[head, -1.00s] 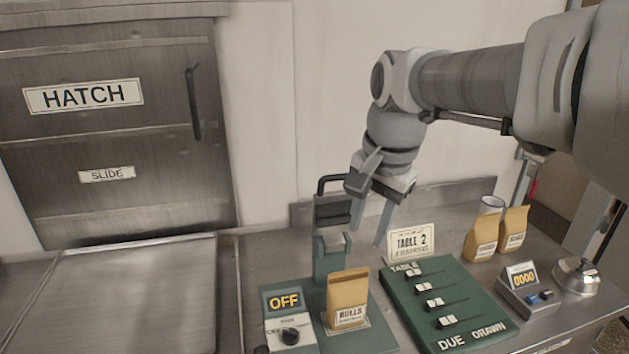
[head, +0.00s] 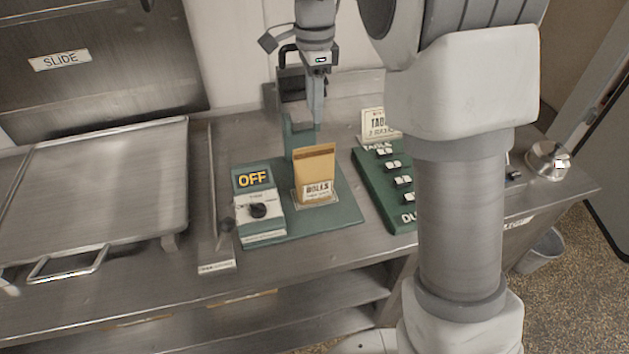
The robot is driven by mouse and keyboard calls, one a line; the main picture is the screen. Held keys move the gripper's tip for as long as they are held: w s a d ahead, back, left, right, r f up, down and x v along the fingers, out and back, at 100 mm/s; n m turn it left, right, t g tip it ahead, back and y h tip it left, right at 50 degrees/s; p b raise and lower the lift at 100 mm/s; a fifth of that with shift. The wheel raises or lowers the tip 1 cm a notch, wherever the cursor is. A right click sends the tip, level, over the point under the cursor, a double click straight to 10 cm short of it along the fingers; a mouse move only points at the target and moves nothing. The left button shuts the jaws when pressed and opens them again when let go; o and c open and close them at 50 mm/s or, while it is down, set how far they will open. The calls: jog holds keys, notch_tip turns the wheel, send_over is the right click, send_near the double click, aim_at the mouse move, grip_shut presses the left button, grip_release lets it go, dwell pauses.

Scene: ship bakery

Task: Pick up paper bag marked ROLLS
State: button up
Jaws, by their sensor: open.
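The paper bag marked ROLLS (head: 314,169) is tan with a white label. It stands upright on the green base (head: 340,206) of a small machine, in front of the machine's green post. My gripper (head: 316,118) is open and above and behind the bag, close to the post. Its fingers point down and show nearly edge-on. I see nothing between them. The gap between the fingers and the bag is hard to judge from here.
A box reading OFF with a black knob (head: 258,210) stands left of the bag. A green slider board (head: 373,190) and a TABLE card (head: 376,124) are on the right, partly hidden by my arm. A steel bell (head: 548,162) is farther right. A tray (head: 110,190) lies left.

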send_over(314, 150)
jog(key=f, duration=0.6)
jog(key=shift+w+d+f, duration=0.1)
jog(key=shift+w+f, duration=0.1)
jog(key=shift+w, duration=0.1)
jog(key=shift+s+f, duration=0.15)
jog(key=shift+f, duration=2.45)
jog(key=shift+f, duration=0.25)
jog(key=shift+c, duration=0.3)
grip_shut()
